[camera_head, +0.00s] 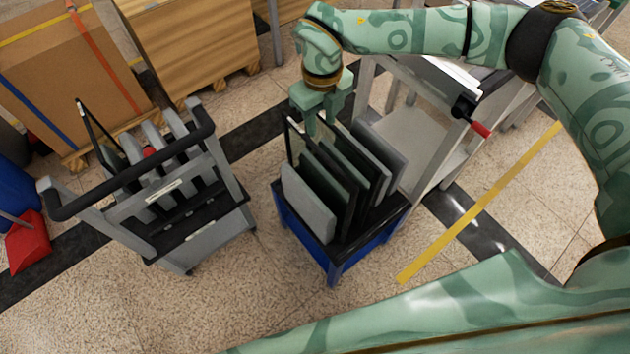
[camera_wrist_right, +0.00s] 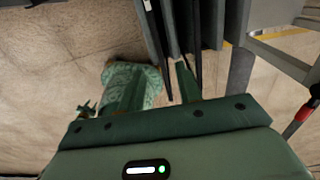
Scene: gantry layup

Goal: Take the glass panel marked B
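Several upright panels stand side by side in a blue-framed rack (camera_head: 335,262). They include a light grey panel (camera_head: 307,205) at the front left, dark ones behind it, and a grey one (camera_head: 380,150) at the right. No letter B is readable, so I cannot tell which panel is marked B. My right gripper (camera_head: 321,117) points down at the back top edges of these panels. In the right wrist view its fingers (camera_wrist_right: 170,92) are apart, with a dark panel edge (camera_wrist_right: 158,35) reaching between them. I cannot tell whether they touch it. My left gripper is not in view.
A grey cart (camera_head: 205,240) with a black handle stands left of the rack, holding a thin dark-framed panel (camera_head: 97,137) and grey dividers. A grey workbench (camera_head: 425,135) with a red-handled tool (camera_head: 472,118) stands close on the right. Wooden crates (camera_head: 190,45) stand behind.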

